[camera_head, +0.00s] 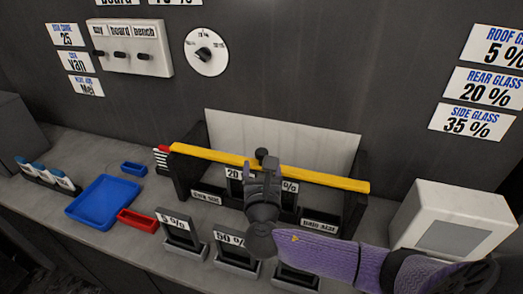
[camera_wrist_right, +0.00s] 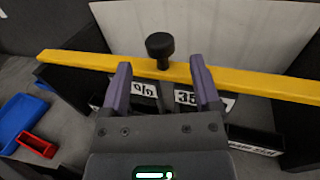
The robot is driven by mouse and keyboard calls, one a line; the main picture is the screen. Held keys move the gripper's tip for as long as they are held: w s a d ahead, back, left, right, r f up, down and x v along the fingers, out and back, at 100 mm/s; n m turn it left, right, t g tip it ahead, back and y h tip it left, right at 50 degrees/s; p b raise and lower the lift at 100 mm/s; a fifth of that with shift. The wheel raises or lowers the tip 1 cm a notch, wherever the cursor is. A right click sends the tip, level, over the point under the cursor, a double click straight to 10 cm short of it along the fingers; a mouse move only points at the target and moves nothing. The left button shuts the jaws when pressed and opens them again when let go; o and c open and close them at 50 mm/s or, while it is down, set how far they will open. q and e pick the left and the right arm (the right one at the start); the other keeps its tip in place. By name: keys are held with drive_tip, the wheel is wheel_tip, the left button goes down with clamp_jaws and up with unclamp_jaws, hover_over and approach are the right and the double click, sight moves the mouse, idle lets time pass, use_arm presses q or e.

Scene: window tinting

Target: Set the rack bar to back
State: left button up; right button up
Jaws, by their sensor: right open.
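The yellow rack bar (camera_head: 325,179) lies across the black rack (camera_head: 357,200), between its two side walls, in front of a white back panel (camera_head: 300,139). A black knob (camera_head: 262,155) stands up from the bar's middle. My right gripper (camera_head: 262,168) is over the middle of the rack and hides part of the bar. In the right wrist view, the gripper (camera_wrist_right: 160,68) is open, with its two fingers apart. The knob (camera_wrist_right: 160,45) shows just beyond the fingertips, between them in the picture. I cannot tell whether a finger touches the bar. My left gripper is out of view.
Dark sample panes with percent labels, such as the 50 % one (camera_head: 232,243), stand in front of the rack. A blue tray (camera_head: 103,201) and a red tray (camera_head: 138,220) lie to the left. A white box (camera_head: 455,220) stands right. A switch panel (camera_head: 130,47) is on the wall.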

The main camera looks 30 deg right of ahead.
sight(262, 159)
drive_tip(key=x, duration=0.5)
drive_tip(key=shift+w+d+b, duration=0.1)
drive_tip(key=shift+w+b, duration=0.05)
drive_tip(key=shift+b, duration=0.25)
clamp_jaws()
idle(0.9)
